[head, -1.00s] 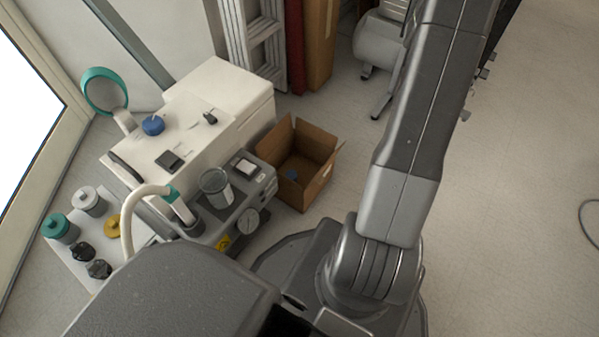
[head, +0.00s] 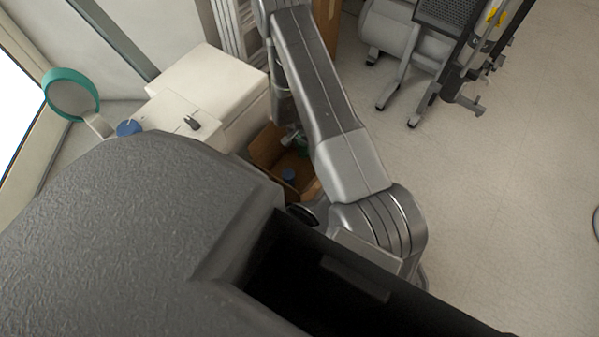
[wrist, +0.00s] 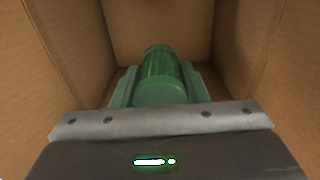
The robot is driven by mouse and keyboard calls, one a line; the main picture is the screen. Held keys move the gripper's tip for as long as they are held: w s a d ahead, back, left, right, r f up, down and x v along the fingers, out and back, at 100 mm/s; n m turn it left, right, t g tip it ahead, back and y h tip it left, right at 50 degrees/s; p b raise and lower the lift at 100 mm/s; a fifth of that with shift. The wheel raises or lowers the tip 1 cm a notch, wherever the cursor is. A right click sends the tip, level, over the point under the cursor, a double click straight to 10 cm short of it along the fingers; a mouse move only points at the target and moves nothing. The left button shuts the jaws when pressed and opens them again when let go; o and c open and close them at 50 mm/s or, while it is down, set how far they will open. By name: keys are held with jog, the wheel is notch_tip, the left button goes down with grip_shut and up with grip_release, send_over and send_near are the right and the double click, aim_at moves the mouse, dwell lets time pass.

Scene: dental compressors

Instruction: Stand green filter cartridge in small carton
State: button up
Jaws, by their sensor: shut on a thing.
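The green filter cartridge (wrist: 163,72) is held between the two fingers of my gripper (wrist: 160,82) in the wrist view. Its ribbed side and rounded near end show. Cardboard walls of the small carton (wrist: 40,45) surround it on the visible sides. In the head view the open carton (head: 266,147) stands on the floor beside the white cabinet, partly hidden by my arm. My gripper (head: 293,139) is at the carton's opening, with a bit of green showing below it. I cannot tell whether the cartridge touches the carton's bottom.
The white cabinet (head: 205,80) stands close on the left, with a blue knob (head: 128,127) on top. A grey compressor tank (head: 388,32) stands at the back right.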

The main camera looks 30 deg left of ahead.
notch_tip(320, 180, down, 10)
jog(key=b, duration=0.3)
jog(key=shift+s+f+b, duration=0.1)
jog(key=shift+f+b, duration=0.1)
jog(key=shift+b, duration=0.1)
jog(key=shift+f, duration=0.15)
jog(key=o, duration=1)
notch_tip(320, 180, up, 12)
jog(key=p, duration=0.4)
jog(key=shift+r+p, duration=0.2)
jog(key=shift+p, duration=0.1)
